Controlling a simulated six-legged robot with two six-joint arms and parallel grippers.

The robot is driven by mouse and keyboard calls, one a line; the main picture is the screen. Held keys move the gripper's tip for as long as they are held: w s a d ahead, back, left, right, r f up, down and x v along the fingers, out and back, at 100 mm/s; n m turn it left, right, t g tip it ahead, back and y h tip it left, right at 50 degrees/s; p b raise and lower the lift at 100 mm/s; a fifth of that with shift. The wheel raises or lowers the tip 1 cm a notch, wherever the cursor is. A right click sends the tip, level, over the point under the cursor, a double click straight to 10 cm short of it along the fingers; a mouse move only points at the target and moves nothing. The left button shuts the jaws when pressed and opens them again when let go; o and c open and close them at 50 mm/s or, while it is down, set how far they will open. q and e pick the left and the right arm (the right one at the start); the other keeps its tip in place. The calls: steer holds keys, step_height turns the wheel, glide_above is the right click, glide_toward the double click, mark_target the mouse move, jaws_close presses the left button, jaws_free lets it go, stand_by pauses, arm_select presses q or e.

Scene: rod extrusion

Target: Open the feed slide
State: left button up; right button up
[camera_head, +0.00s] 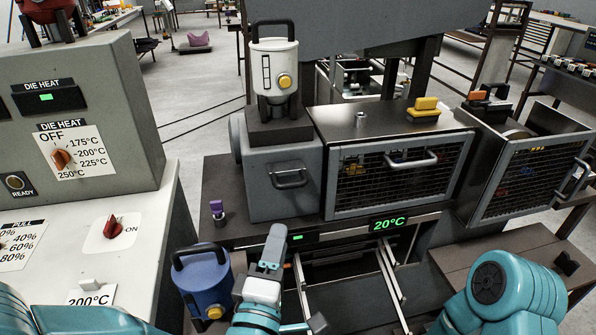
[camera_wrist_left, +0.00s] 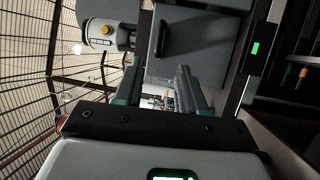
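A grey box (camera_head: 283,182) sits under the white canister, with a dark bar handle (camera_head: 290,178) on its front; I take this to be the feed slide. In the left wrist view the box (camera_wrist_left: 205,45) and its handle (camera_wrist_left: 162,38) lie ahead of the fingers. The handle lies flat against the box front. My left gripper (camera_head: 275,240) is below and in front of the handle, apart from it. In the left wrist view its two fingers (camera_wrist_left: 160,85) stand apart with nothing held. My right arm shows at the lower right, but its gripper is out of view.
The white canister (camera_head: 274,75) stands on top. A mesh-fronted cabinet (camera_head: 398,178) is right of the box. A blue canister (camera_head: 203,283) stands left of my left gripper. A control console (camera_head: 80,120) is at left. A 20°C display (camera_head: 389,224) sits below the cabinet.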

mark_target(291, 187)
arm_select(q)
steer(key=p+x, duration=0.5)
steer(key=x, duration=1)
steer(key=shift+w+a+r, duration=0.15)
steer(key=shift+w, duration=0.35)
